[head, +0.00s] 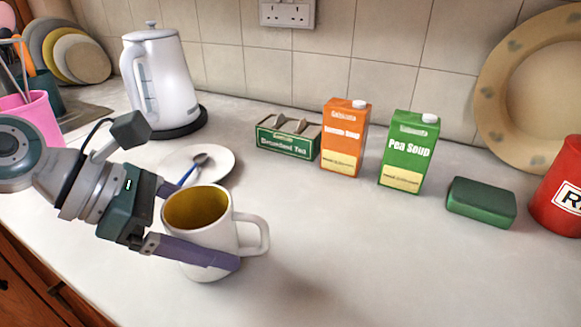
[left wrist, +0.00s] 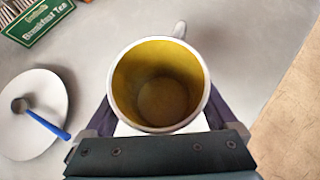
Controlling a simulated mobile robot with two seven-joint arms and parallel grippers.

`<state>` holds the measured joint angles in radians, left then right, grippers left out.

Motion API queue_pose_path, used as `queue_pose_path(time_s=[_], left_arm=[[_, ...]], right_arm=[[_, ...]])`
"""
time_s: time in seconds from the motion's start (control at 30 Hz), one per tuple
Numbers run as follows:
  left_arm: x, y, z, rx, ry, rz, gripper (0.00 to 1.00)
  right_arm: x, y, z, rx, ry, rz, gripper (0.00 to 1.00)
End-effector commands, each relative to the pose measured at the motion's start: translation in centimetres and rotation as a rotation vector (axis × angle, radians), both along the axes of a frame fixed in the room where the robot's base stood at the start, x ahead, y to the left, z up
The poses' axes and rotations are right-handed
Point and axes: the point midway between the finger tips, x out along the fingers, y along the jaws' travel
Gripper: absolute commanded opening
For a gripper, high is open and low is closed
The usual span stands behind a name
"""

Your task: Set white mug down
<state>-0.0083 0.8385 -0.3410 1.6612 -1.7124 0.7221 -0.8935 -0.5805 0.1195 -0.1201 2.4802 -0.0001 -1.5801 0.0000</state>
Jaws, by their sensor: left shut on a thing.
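The white mug (head: 203,240) with a yellow inside is upright at the front left of the counter, its handle to the right. My left gripper (head: 208,236) is shut on it, one finger along its near side and the other mostly hidden behind it. The left wrist view looks down into the mug (left wrist: 158,88), which looks empty, with the fingers of my left gripper (left wrist: 160,112) on either side. I cannot tell whether its base touches the counter (head: 350,260). My right gripper is not in view.
A white plate (head: 222,168) with a blue-handled spoon lies just behind the mug. Behind are a kettle (head: 165,80), a tea box (head: 285,140), an orange carton (head: 343,135) and a green Pea Soup carton (head: 408,150). A green block (head: 481,203) lies right. The front middle is clear.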

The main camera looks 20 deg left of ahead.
Motion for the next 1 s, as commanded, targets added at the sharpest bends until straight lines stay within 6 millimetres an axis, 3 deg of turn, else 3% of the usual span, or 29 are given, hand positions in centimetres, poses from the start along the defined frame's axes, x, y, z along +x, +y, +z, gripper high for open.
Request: queue_pose_path(time_s=[0.07,0.1,0.13,0.53,1.0], left_arm=[[0.1,0.0,-0.4,-0.001,-0.002,0.001,0.00],[0.0,0.0,-0.2,0.000,0.000,0.000,0.96],[0.0,0.0,-0.2,0.000,0.000,0.000,1.00],[-0.5,0.6,0.6,0.004,0.001,0.001,1.00],[-4.7,5.2,6.2,0.002,0.007,0.000,1.00]], right_arm=[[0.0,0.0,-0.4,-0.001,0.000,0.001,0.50],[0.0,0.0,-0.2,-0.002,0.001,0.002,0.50],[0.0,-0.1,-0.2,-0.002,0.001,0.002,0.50],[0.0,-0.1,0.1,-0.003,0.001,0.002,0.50],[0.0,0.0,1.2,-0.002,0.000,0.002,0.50]])
